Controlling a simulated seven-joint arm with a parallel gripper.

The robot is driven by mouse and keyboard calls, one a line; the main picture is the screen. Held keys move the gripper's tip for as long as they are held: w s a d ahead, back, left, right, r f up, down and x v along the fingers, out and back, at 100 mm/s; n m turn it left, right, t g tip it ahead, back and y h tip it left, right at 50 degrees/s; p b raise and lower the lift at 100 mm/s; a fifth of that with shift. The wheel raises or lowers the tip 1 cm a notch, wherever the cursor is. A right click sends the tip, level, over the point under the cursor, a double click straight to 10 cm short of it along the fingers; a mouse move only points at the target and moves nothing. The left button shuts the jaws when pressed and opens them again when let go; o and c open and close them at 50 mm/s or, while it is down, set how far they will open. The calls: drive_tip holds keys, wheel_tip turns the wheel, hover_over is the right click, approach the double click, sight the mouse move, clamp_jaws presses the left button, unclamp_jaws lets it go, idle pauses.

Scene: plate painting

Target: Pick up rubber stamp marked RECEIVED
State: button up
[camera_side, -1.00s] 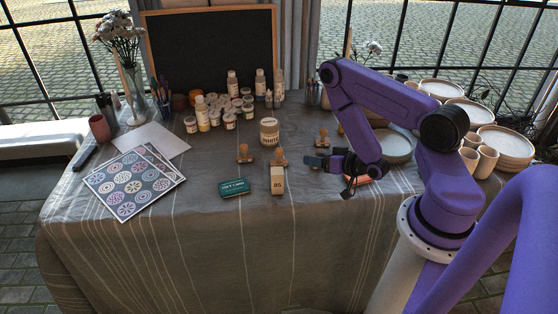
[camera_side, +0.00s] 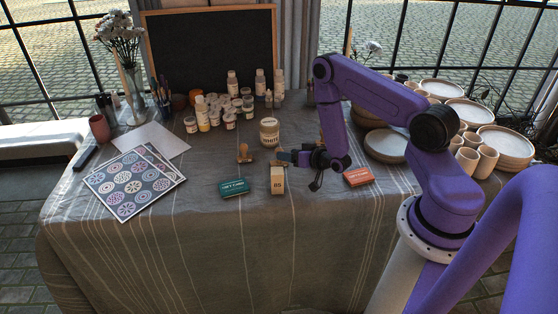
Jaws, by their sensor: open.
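Several small wooden rubber stamps stand on the grey cloth. Their markings are too small to read, so I cannot tell which says RECEIVED. The left stamp (camera_side: 245,153) is in full view. The middle stamp (camera_side: 273,161) stands just behind the upright cream box and is partly covered by my gripper. My gripper (camera_side: 284,157) is open, low over the table, with its fingertips pointing left at the middle stamp. I cannot tell whether they touch it. A third stamp, farther right, is almost wholly hidden behind my arm.
A cream box (camera_side: 277,181) stands close in front of the middle stamp. A green box (camera_side: 233,187) lies to its left and an orange box (camera_side: 358,176) to the right. A labelled jar (camera_side: 269,132) stands behind. The cloth (camera_side: 200,235) is bare toward the front.

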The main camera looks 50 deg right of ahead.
drive_tip(key=shift+r+x, duration=0.15)
drive_tip(key=shift+x, duration=1.15)
drive_tip(key=shift+r+x, duration=0.1)
drive_tip(key=shift+x, duration=1.15)
drive_tip(key=shift+a, duration=0.1)
drive_tip(key=c, duration=1.1)
